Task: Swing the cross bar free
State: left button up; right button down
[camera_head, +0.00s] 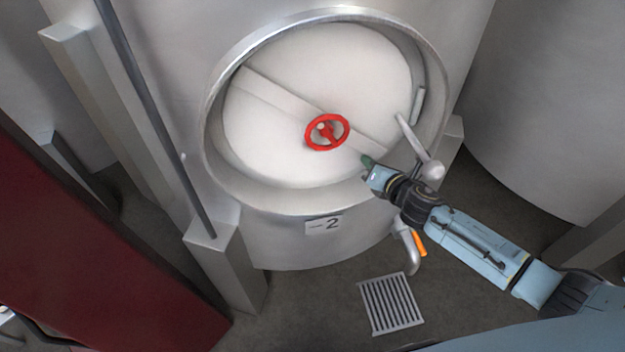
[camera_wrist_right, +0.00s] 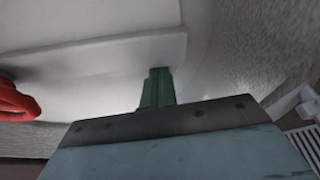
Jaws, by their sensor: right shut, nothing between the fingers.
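The cross bar (camera_head: 275,98) is a flat pale bar lying diagonally across the round white door (camera_head: 290,60) of a steel tank. A red handwheel (camera_head: 327,132) sits on the bar; its edge also shows in the right wrist view (camera_wrist_right: 14,100). My right gripper (camera_head: 367,161) is at the lower right of the door, near the bar's lower right end. In the wrist view its green fingers (camera_wrist_right: 158,88) are together with nothing between them, in front of the bar (camera_wrist_right: 95,62). I cannot tell whether they touch it. My left gripper is not in view.
A round steel rim (camera_head: 213,140) surrounds the door. A grey handle (camera_head: 413,135) stands out at its right. Below are a number 2 plate (camera_head: 324,224), a tap with an orange handle (camera_head: 419,243) and a floor drain (camera_head: 391,304). A steel post (camera_head: 222,265) stands left.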

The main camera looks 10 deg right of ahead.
aim_at(351, 168)
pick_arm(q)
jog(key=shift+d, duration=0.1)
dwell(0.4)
